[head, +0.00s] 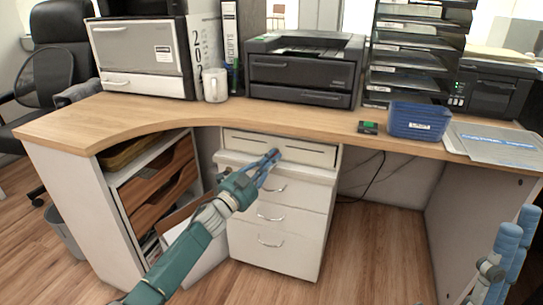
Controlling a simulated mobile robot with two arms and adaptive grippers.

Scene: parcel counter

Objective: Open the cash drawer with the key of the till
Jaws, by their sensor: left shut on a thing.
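The cash drawer (310,153) is a cream front with a dark slot line, under the counter top, and it looks shut. My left gripper (272,156) reaches from the lower left, its blue fingers shut just in front of the middle of the drawer front. It holds a small thing, most likely the key, hidden by the fingers; I cannot tell whether it touches the drawer. My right gripper (519,225) is at the lower right edge, its blue fingers apart, empty and away from the counter.
A white drawer unit (272,238) stands below the cash drawer. On the wooden counter (305,118) are a mug (215,85), a printer (305,70), a blue bin (418,122) and a small device (368,127). Open shelves (150,190) stand left of my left arm.

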